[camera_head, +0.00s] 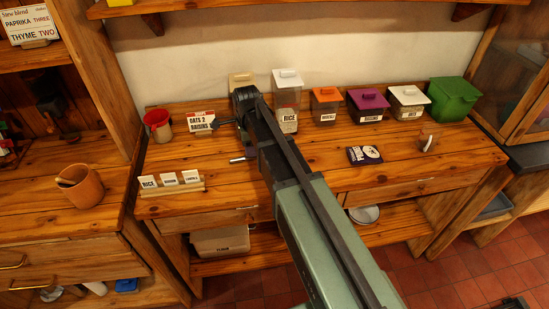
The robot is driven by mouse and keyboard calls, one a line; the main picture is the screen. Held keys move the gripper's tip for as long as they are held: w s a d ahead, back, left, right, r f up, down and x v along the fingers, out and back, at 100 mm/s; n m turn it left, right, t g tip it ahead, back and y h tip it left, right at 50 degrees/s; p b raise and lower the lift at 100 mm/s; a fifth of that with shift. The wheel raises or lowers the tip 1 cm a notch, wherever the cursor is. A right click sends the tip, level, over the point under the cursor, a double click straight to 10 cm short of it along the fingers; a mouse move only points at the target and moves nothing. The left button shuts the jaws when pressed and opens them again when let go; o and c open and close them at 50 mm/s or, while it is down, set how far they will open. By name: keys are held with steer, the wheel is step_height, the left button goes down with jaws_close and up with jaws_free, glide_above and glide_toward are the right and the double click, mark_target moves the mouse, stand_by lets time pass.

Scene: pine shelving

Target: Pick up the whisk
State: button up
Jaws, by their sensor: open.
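No whisk shows clearly. A short silver rod (242,159) lies on the counter (200,160), its right end hidden behind my arm; it could be the whisk's handle, but I cannot tell.
A red cup (158,125), recipe card (201,121), rice jar (286,100) and several lidded boxes line the back. Small label cards (170,182) stand at front left. A dark packet (364,155) lies right of my arm. A brown mug (80,186) stands on the left unit.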

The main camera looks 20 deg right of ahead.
step_height(320, 180, down, 5)
steer(key=b, duration=0.4)
steer(key=shift+d, duration=0.15)
steer(key=shift+r, duration=0.2)
jaws_close()
steer(key=shift+r, duration=0.1)
step_height(320, 180, up, 20)
steer(key=p, duration=2)
